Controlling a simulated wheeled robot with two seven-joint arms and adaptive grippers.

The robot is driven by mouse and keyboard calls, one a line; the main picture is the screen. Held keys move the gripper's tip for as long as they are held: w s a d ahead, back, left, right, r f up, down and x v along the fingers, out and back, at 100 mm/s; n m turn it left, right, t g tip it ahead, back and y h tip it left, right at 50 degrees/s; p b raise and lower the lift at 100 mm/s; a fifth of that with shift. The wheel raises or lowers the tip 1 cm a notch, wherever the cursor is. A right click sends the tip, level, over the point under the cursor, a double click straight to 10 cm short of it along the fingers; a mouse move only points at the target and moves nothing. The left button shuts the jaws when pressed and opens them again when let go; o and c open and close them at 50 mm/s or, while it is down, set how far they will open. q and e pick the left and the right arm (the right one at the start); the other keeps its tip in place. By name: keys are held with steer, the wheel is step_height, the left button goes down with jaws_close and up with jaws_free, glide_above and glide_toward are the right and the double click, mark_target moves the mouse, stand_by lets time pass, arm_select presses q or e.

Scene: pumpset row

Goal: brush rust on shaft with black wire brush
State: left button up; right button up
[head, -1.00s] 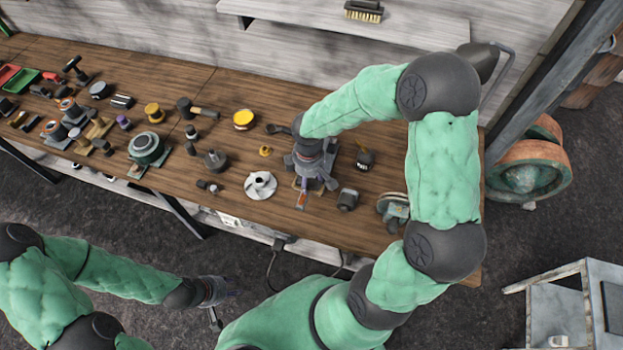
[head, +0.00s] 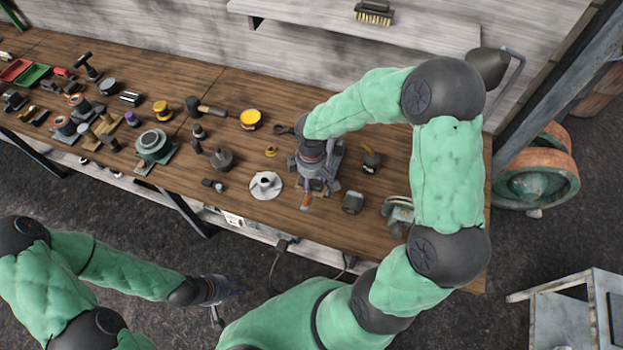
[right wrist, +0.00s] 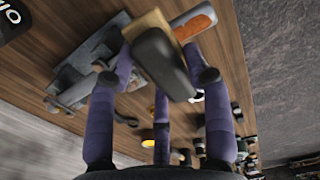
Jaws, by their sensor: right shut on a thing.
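My right gripper (head: 322,182) is over the bench, above the shaft spot. In the right wrist view its purple fingers (right wrist: 160,85) are closed around a dark grey, rounded block (right wrist: 163,62), which looks like the black wire brush. The brush lies over a tan wooden block (right wrist: 160,22) and close to the shaft, whose orange-brown rusty end (right wrist: 196,23) shows; it also shows in the head view (head: 306,201). Contact between bristles and shaft is hidden. My left gripper (head: 224,295) hangs in front of the bench over the floor, fingers apart and empty.
A pale impeller (head: 266,186) lies left of my right gripper. A dark pot with a handle (head: 370,160) and a grey block (head: 352,201) stand to its right. A yellow-bristled brush (head: 374,16) lies on the wall shelf (head: 430,30). More parts crowd the bench's left.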

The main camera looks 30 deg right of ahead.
steer(key=shift+f+b, duration=0.4)
steer(key=shift+f, duration=0.1)
stand_by(1.2)
stand_by(0.5)
steer(key=shift+w+a, duration=0.6)
steer(key=shift+w, duration=0.1)
steer(key=shift+s, duration=0.1)
steer(key=shift+s+d, duration=1.2)
steer(key=shift+s, duration=0.2)
steer(key=shift+w, duration=0.1)
steer(key=shift+w+a, duration=1.2)
steer(key=shift+w, duration=0.2)
